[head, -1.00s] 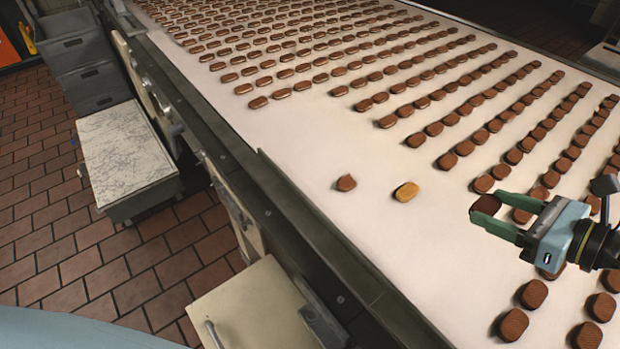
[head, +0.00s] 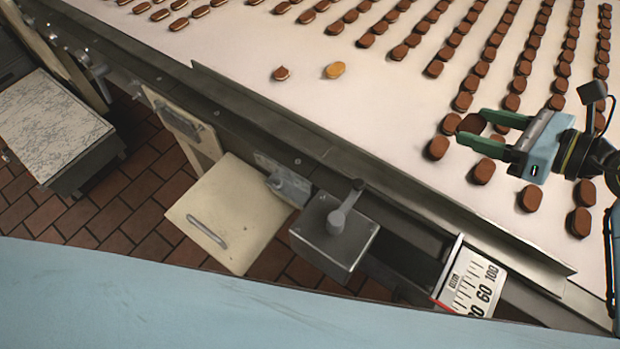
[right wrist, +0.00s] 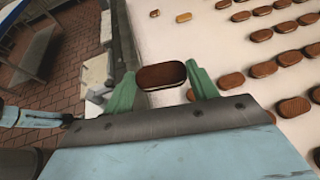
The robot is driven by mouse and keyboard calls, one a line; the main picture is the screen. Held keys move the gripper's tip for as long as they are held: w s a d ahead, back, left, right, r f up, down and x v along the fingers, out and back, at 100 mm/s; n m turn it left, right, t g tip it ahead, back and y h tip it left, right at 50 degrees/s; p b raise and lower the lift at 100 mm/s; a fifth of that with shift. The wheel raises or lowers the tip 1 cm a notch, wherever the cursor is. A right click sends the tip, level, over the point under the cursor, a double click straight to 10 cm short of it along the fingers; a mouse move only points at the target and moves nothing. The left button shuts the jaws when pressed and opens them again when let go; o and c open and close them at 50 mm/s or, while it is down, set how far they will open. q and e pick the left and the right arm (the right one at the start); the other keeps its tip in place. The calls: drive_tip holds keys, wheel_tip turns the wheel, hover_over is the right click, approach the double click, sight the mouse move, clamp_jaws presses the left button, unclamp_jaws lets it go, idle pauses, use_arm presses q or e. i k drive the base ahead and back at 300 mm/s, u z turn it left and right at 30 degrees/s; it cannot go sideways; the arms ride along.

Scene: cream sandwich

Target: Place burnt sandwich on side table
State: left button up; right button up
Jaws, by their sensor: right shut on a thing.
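A dark brown sandwich (head: 472,124) is held between the green fingertips of my right gripper (head: 474,127), above the conveyor. The right wrist view also shows the dark sandwich (right wrist: 162,76) between the two fingers. The side table (head: 45,125), a low grey unit with a white marbled top, stands at the left, beyond the conveyor's edge and well away from my right gripper. Its top has nothing on it where it shows. My left gripper is not in the head view.
The white conveyor (head: 330,115) carries rows of brown sandwiches, with a paler one (head: 334,70) and a misshapen one (head: 281,73) apart. A dark metal rail (head: 330,150) edges it. A cream panel (head: 230,215) and a lever box (head: 335,230) jut from its side.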

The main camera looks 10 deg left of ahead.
sight(230, 194)
drive_tip(key=z, duration=1)
drive_tip(key=k, duration=1.8)
drive_tip(key=u, duration=1.35)
drive_tip(key=i, duration=1)
drive_tip(key=z, duration=0.05)
